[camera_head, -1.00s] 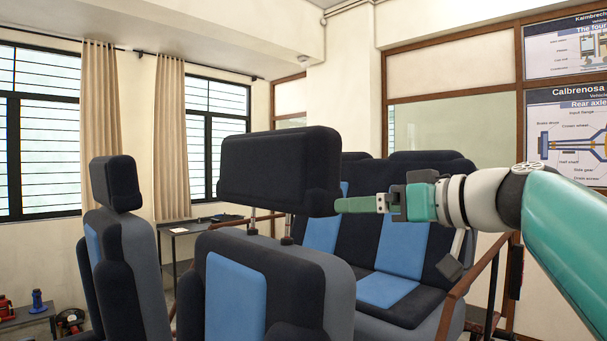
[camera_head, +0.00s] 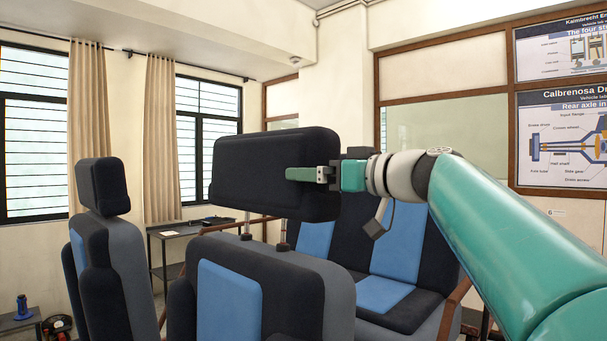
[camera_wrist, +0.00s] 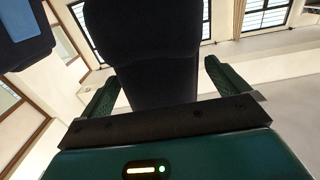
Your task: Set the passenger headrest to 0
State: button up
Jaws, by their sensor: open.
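The passenger headrest (camera_head: 262,165) is a wide dark navy cushion. It stands raised on two metal posts (camera_head: 246,225) above the front seat back (camera_head: 270,262), with a clear gap below it. My gripper (camera_head: 298,174) is at the headrest's right end in the head view, reaching in from the right. In the wrist view my gripper (camera_wrist: 162,92) has its two green fingers spread wide, with the dark headrest (camera_wrist: 150,50) between and beyond them. I cannot tell whether either finger touches it. The far finger is hidden in the head view.
Another front seat with a smaller headrest (camera_head: 103,186) stands at the left. A rear bench seat (camera_head: 395,262) is behind my arm, beside a brown rail (camera_head: 452,308). A table (camera_head: 170,232) stands at the back by the windows. The space above the headrest is clear.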

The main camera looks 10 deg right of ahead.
aim_at(311, 201)
jog(key=shift+x, duration=1.5)
jog(key=shift+d, duration=0.15)
jog(key=shift+s, duration=0.1)
jog(key=c, duration=0.3)
jog(key=shift+f, duration=0.1)
jog(key=c, duration=1.1)
jog(key=shift+f, duration=2.55)
jog(key=shift+o, duration=0.2)
jog(key=shift+a, duration=0.2)
jog(key=o, duration=1.4)
jog(key=shift+c, duration=0.2)
jog(key=shift+r, duration=0.1)
